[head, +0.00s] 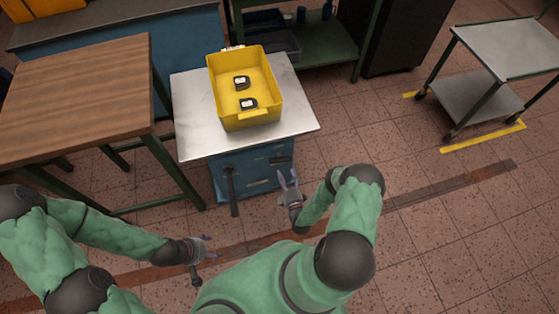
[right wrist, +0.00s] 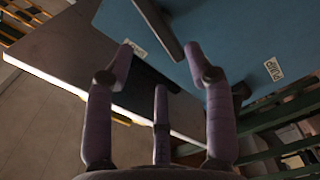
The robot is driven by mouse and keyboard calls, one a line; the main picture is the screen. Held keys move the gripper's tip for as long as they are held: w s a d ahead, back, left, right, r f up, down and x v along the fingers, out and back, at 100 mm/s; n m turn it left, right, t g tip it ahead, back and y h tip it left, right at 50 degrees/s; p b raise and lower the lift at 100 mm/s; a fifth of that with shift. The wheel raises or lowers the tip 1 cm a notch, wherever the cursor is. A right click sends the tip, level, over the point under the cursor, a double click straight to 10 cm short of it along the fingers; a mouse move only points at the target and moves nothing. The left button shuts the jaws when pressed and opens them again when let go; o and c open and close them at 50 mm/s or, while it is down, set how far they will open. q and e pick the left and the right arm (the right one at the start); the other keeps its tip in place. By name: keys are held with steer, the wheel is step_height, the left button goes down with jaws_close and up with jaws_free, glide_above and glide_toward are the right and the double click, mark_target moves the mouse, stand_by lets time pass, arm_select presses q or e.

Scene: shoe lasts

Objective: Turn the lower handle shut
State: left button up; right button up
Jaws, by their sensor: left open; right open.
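A blue cabinet (head: 258,170) stands under a pale metal top. A long dark handle (head: 232,190) sticks out from its front at the left, toward me. A second dark handle-like part (head: 281,159) shows at the upper right of the front; I cannot tell which is the lower one. My right gripper (head: 288,174) is open and empty, just in front of the cabinet, right of the long handle. In the right wrist view its fingers (right wrist: 165,65) are spread, with a dark bar (right wrist: 158,28) beyond them against the blue face. My left gripper (head: 212,247) is open and empty, low at the left, apart from the cabinet.
A yellow bin (head: 262,117) with two black items stands on the metal top (head: 195,143). A wooden table (head: 80,95) stands at the left, a grey cart (head: 510,50) at the right. White labels (right wrist: 273,69) mark the blue face.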

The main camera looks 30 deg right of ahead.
mark_target(280, 162)
steer(key=b+x, duration=0.2)
steer(key=x, duration=0.7)
steer(key=shift+w, duration=0.1)
jaws_close()
